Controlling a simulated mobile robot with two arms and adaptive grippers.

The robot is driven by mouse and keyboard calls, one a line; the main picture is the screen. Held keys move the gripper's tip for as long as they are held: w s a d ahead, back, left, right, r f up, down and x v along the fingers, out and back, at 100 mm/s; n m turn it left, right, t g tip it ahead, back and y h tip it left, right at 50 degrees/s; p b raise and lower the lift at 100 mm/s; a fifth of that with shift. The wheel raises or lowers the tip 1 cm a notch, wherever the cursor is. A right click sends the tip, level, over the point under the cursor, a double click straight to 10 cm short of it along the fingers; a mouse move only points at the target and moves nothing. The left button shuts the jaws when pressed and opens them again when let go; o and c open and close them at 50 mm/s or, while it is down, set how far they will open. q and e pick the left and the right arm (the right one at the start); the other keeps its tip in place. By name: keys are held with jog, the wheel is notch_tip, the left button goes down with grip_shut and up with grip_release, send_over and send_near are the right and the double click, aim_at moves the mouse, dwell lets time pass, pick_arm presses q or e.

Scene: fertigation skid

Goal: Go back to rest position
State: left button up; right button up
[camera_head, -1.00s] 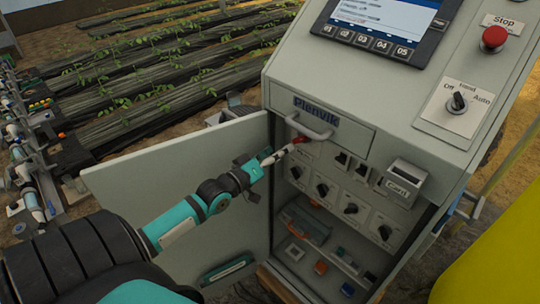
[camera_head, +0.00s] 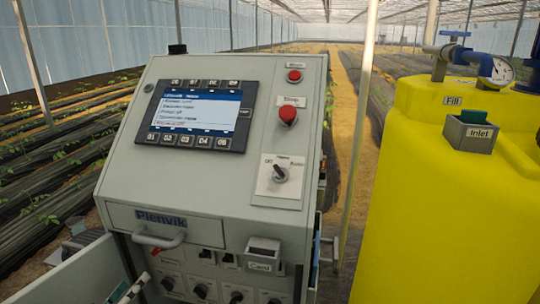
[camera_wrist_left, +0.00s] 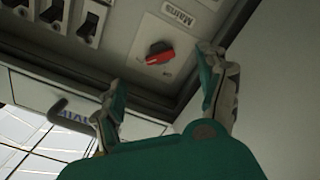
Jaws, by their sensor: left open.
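My left gripper (camera_wrist_left: 168,88) is open and empty in the left wrist view, its two fingers spread apart. Beyond the fingertips is a red rotary switch (camera_wrist_left: 160,53) beside a label reading Mains; the fingers are not touching it. In the head view only a little of my left gripper (camera_head: 131,289) shows at the bottom left, by the open cabinet door (camera_head: 82,279). The control cabinet (camera_head: 190,187) has a screen, a red stop button (camera_head: 288,114) and a selector knob (camera_head: 280,174). My right gripper is not in view.
A drawer handle (camera_head: 159,239) sticks out of the cabinet front, and also shows in the wrist view (camera_wrist_left: 48,125). A card holder (camera_head: 263,253) juts out to its right. A large yellow tank (camera_head: 440,190) with a gauge stands at the right. Planted rows lie behind.

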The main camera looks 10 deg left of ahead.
pick_arm(q)
jog(key=s+d+f+m+g, duration=0.5)
jog(key=s+d+f+g, duration=0.3)
jog(key=d+f, duration=0.4)
jog(key=s+d+m+g+y, duration=0.1)
jog(key=s+d+m+g, duration=0.4)
jog(key=s, duration=1)
notch_tip(320, 180, down, 25)
jog(key=s+g, duration=0.1)
jog(key=g, duration=0.1)
jog(key=s+a+f+g, duration=0.1)
jog(key=s+a+f, duration=0.1)
jog(key=s+f, duration=1.4)
jog(key=shift+s+f+y, duration=0.25)
jog(key=shift+f+y, duration=0.05)
jog(key=shift+f, duration=0.6)
jog(key=shift+s+a+f+g, duration=0.15)
jog(key=shift+s+g, duration=0.15)
jog(key=shift+s, duration=0.2)
jog(key=shift+c, duration=0.4)
